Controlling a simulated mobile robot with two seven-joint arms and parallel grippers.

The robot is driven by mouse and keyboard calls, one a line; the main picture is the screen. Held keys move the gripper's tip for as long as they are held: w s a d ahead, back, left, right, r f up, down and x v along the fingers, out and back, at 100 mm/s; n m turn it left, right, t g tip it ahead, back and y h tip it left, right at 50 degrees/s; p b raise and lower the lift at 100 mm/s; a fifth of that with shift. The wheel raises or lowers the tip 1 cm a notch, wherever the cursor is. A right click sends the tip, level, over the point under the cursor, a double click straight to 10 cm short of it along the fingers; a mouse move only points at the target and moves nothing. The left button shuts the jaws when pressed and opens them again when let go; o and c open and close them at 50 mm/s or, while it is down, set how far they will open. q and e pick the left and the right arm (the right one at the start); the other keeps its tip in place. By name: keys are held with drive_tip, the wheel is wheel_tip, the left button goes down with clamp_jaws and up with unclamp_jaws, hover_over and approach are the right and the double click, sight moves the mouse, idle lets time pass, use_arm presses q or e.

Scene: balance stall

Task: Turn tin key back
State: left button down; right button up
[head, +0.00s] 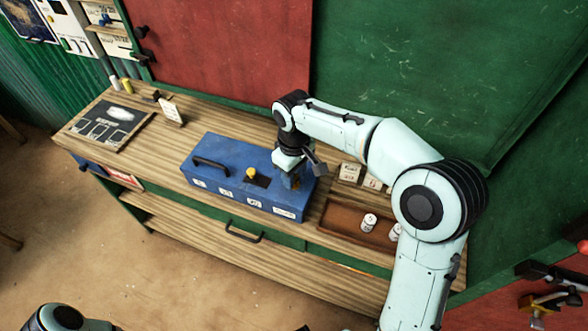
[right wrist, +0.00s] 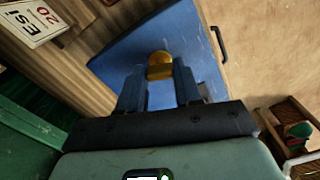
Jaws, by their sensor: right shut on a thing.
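The tin is a long blue box (head: 222,183) on the wooden counter, with a black handle and a row of small labels along its front. A round yellow knob (head: 251,173) sits on its top beside a dark patch. My right gripper (head: 291,182) points down at the tin's right end. In the right wrist view, its blue fingers (right wrist: 160,82) are shut on a small dark yellow piece (right wrist: 160,73), seemingly the key. The yellow knob (right wrist: 160,57) shows just beyond the fingertips. In the head view the arm hides the held piece. My left gripper is out of view.
A brown tray (head: 335,219) with white pots (head: 369,222) lies right of the tin, with small cards (head: 350,172) behind it. A dark board (head: 112,124) and a standing card (head: 170,112) are at the left. Counter between board and tin is clear.

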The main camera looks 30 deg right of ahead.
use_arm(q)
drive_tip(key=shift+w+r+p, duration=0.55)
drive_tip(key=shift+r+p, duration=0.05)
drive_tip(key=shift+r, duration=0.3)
use_arm(e)
drive_tip(key=shift+n, duration=2)
drive_tip(key=o, duration=1.1)
drive_tip(key=shift+c, duration=0.2)
drive_tip(key=shift+r, duration=0.1)
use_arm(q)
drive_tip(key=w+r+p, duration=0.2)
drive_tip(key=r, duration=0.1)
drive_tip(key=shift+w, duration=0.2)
use_arm(e)
wheel_tip(320, 180, up, 13)
drive_tip(key=shift+r, duration=0.15)
